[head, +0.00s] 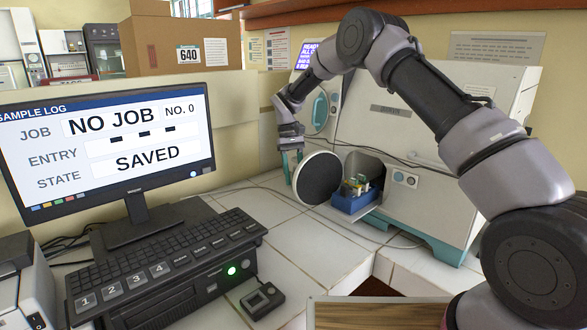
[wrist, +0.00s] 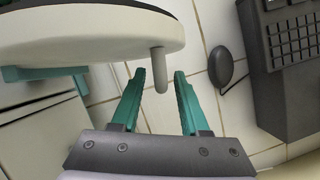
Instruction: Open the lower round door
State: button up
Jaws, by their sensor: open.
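The lower round door (head: 318,178) stands swung out from the incubator (head: 395,125), its dark round inner face showing in the head view. Its pale edge and outer side fill the upper left of the wrist view (wrist: 95,45). A pale peg-like handle (wrist: 160,72) sticks out from the door between my fingertips, with gaps on both sides. My gripper (head: 291,160) is at the door's outer side, left of it. In the wrist view my gripper (wrist: 160,76) is open, its teal fingers apart. Inside the opening sits a blue rack (head: 354,201) with small vessels.
An upper door with a teal handle (head: 320,111) is above, apparently shut. A monitor (head: 105,145), keyboard (head: 165,250) and small black device (head: 262,300) occupy the left. White tiled bench (head: 300,240) is clear in front of the door.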

jog(key=v, duration=1)
jog(key=shift+r, duration=0.3)
jog(key=s+d+r+m+t+y, duration=0.15)
jog(key=s+d+r, duration=0.35)
jog(key=d+r, duration=0.5)
jog(key=s+d+r+m+t+y, duration=0.1)
jog(key=s+d+r+m+t, duration=0.15)
jog(key=s+d+r, duration=0.5)
jog(key=s+d+r+m+t, duration=0.1)
jog(key=s+d+m+t, duration=0.1)
jog(key=s+d, duration=0.4)
jog(key=s+d+r+m+t+y, duration=0.1)
jog(key=s+d+t, duration=0.4)
jog(key=s, duration=0.9)
jog(key=shift+s+d+r+m, duration=0.2)
jog(key=shift+d+m, duration=0.7)
jog(key=shift+d, duration=0.15)
